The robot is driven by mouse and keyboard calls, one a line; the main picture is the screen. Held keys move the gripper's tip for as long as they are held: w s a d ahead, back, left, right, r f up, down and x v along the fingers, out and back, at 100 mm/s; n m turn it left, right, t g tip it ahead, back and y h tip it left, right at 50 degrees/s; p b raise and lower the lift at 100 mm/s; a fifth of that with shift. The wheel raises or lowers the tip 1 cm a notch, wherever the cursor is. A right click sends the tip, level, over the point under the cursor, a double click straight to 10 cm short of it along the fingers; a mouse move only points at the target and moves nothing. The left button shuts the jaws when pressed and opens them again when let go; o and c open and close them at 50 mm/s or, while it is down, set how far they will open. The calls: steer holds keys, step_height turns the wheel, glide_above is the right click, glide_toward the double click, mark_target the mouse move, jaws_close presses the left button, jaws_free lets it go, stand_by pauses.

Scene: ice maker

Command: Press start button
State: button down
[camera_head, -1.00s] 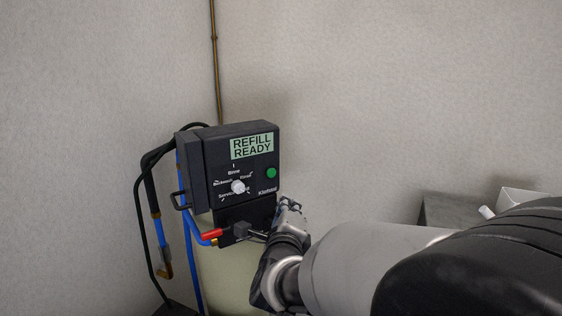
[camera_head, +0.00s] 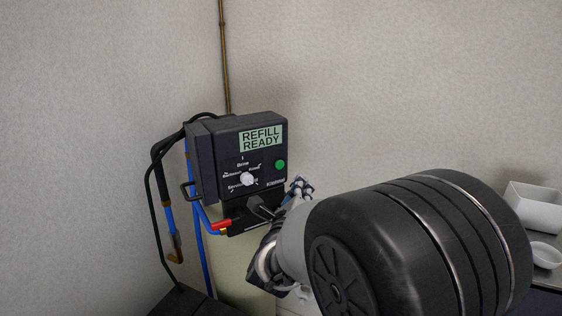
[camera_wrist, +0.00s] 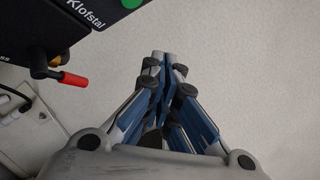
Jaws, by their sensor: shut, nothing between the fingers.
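The dark control box (camera_head: 222,160) is mounted near the wall corner in the head view, with a display (camera_head: 261,138) reading "REFILL READY". A round green button (camera_head: 280,164) sits on the right of its face, and a white dial (camera_head: 247,179) is at lower centre. The green button (camera_wrist: 132,3) is cut by the top edge of the wrist view. My gripper (camera_head: 303,184) is just right of and below the button in the head view, apart from it in the picture. In the wrist view my gripper (camera_wrist: 164,55) is shut and empty, pointing at bare wall.
A red-handled valve (camera_head: 222,224) sticks out below the box, and shows in the wrist view (camera_wrist: 73,79). Blue pipes (camera_head: 195,215) and a black hose run down the left. The wall right of the box is clear.

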mark_target(280, 165)
steer(key=w+a, duration=0.3)
steer(key=w, duration=0.2)
steer(key=shift+w+a+p, duration=0.15)
steer(key=shift+p, duration=0.15)
steer(key=shift+w+a+f+b, duration=0.1)
steer(key=shift+b, duration=0.25)
stand_by(1.0)
steer(key=shift+w+a+b, duration=0.15)
steer(key=shift+w+b, duration=0.1)
steer(key=shift+b, duration=0.1)
steer(key=shift+w+a+b, duration=0.3)
steer(key=shift+w+b, duration=0.1)
stand_by(0.8)
steer(key=shift+s+d, duration=0.1)
steer(key=shift+s+d+b, duration=0.45)
steer(key=shift+s+b, duration=0.2)
steer(key=shift+b, duration=0.3)
